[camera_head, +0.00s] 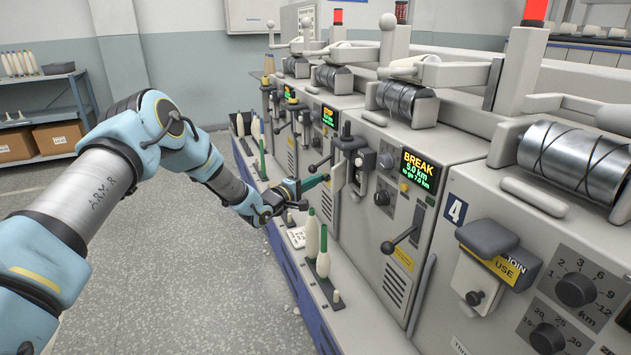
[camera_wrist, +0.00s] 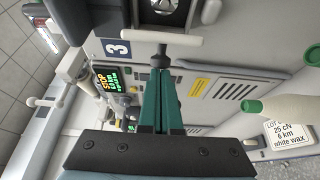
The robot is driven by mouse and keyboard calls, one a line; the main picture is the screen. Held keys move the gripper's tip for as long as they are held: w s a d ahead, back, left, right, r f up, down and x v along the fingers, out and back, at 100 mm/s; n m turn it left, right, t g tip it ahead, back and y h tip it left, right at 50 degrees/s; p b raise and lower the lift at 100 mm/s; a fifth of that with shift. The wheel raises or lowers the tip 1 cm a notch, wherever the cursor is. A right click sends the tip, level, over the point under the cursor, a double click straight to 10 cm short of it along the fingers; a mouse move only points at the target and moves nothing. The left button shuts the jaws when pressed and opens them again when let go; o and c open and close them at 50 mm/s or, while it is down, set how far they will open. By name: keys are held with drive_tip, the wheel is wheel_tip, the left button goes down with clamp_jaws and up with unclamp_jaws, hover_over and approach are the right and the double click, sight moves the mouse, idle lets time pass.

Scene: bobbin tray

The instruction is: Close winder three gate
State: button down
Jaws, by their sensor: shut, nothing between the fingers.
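The gate of winder three (camera_head: 339,174) is a pale plate standing out from the machine front, swung away from the dark splicer housing (camera_head: 363,165). In the wrist view the gate (camera_wrist: 135,41) shows nearly edge-on as a white bar, with a dark round knob (camera_wrist: 160,58) facing me. The housing's dark opening (camera_wrist: 163,8) shows behind it. My gripper (camera_head: 326,178) is shut and empty. Its green fingertips (camera_wrist: 161,74) are right at the knob; I cannot tell whether they touch it. A blue "3" label (camera_wrist: 117,48) is beside the gate.
Winder four's box (camera_head: 490,240) with a yellow label stands to the right. A black lever (camera_head: 400,240) juts out nearer. Bobbins (camera_head: 322,252) and a lot card (camera_wrist: 289,134) are on the ledge below. The aisle floor (camera_head: 190,290) is clear.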

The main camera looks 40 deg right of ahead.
sight(333, 184)
drive_tip(key=s+n+t+y, duration=0.1)
drive_tip(key=s+n+t, duration=0.1)
drive_tip(key=t, duration=0.1)
drive_tip(key=s+n+t+y+b, duration=0.1)
drive_tip(key=s+n+t, duration=0.1)
drive_tip(key=t, duration=0.1)
drive_tip(key=s+n+t+y+b, duration=0.1)
drive_tip(key=s+n+t, duration=0.1)
drive_tip(key=shift+d+f+t, duration=0.1)
drive_tip(key=shift+f+t, duration=0.1)
drive_tip(key=shift+t, duration=0.2)
drive_tip(key=s+n+t+y+b, duration=0.1)
drive_tip(key=t, duration=0.1)
drive_tip(key=s+d+n+t+y+b, duration=0.1)
drive_tip(key=n+t+y+b, duration=0.1)
drive_tip(key=shift+s+d+r, duration=0.1)
drive_tip(key=shift+s, duration=0.25)
drive_tip(key=shift+s+d+r+b, duration=0.1)
drive_tip(key=shift+s+d+b, duration=0.25)
drive_tip(key=shift+b, duration=0.15)
